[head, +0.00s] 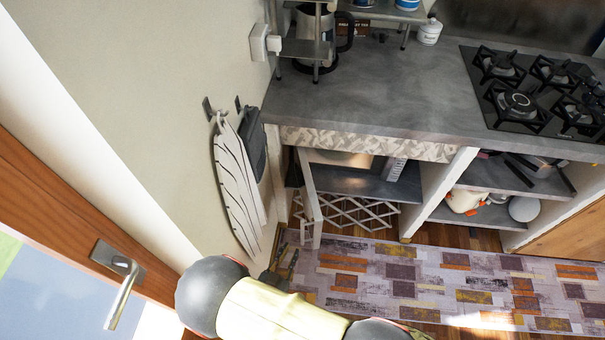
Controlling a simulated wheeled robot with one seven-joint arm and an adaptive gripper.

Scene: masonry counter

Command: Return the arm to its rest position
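My arm (268,310) crosses the bottom of the head view, with a pale yellow link between two dark rounded joints. A small dark shape (284,264) shows just beyond the link, above the floor near the wall. It looks like my gripper, partly hidden by the arm. Its fingers are too small and dark to tell open from shut, and I see nothing held there.
A grey counter (390,95) with a gas hob (535,90) runs across the back. Below are open shelves and an open lattice door (312,205). A wooden door with a handle (122,285) is at left. A patterned rug (440,280) covers the floor.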

